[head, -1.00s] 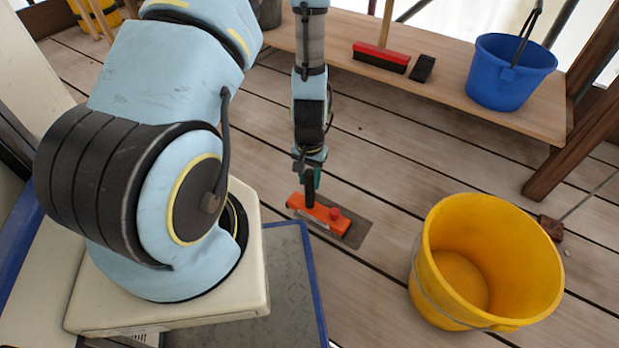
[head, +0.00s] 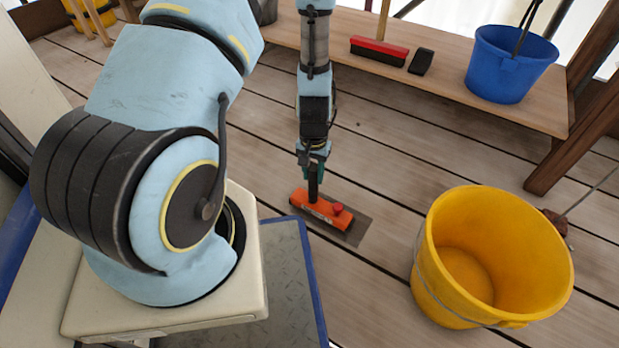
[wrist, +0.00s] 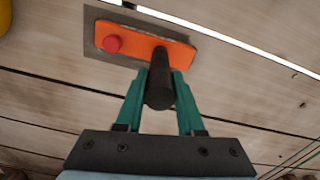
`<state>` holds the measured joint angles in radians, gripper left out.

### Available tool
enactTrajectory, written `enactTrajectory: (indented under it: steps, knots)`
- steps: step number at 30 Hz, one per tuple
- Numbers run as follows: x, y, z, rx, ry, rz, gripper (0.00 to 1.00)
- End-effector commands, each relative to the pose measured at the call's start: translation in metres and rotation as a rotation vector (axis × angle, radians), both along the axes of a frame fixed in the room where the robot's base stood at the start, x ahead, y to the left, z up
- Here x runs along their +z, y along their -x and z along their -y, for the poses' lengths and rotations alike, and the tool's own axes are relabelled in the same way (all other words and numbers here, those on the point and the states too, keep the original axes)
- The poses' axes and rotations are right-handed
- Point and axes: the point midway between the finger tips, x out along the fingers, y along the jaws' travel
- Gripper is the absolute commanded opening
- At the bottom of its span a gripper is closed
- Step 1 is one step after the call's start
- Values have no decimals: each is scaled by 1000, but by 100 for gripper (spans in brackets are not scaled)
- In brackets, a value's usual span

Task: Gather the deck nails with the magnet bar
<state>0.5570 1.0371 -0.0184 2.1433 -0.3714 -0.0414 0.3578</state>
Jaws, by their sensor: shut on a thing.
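The magnet bar (head: 316,211) is an orange block with a red knob and an upright black handle. It is just over or on a flat grey plate (head: 357,232) on the deck; I cannot tell whether they touch. It also shows in the wrist view (wrist: 143,43), the red knob at its left end. My gripper (head: 314,172) is above the bar, its green fingers shut on the black handle; they also show in the wrist view (wrist: 160,92). No nails can be made out on the deck; the bar's underside is hidden.
A yellow bucket (head: 428,262) stands on the deck to the right of the bar. A plank shelf (head: 450,93) at the back holds a blue bucket (head: 508,70), a red brush (head: 379,50) and a black block (head: 421,62). Bare deck boards lie between the bar and the shelf.

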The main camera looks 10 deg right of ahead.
Motion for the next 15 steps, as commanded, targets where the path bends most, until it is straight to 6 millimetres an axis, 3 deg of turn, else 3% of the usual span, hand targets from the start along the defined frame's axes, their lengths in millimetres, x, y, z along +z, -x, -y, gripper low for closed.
enactTrajectory:
  steps: [15]
  knots:
    - [0, -26, 23, -1, 0, 2, 0]
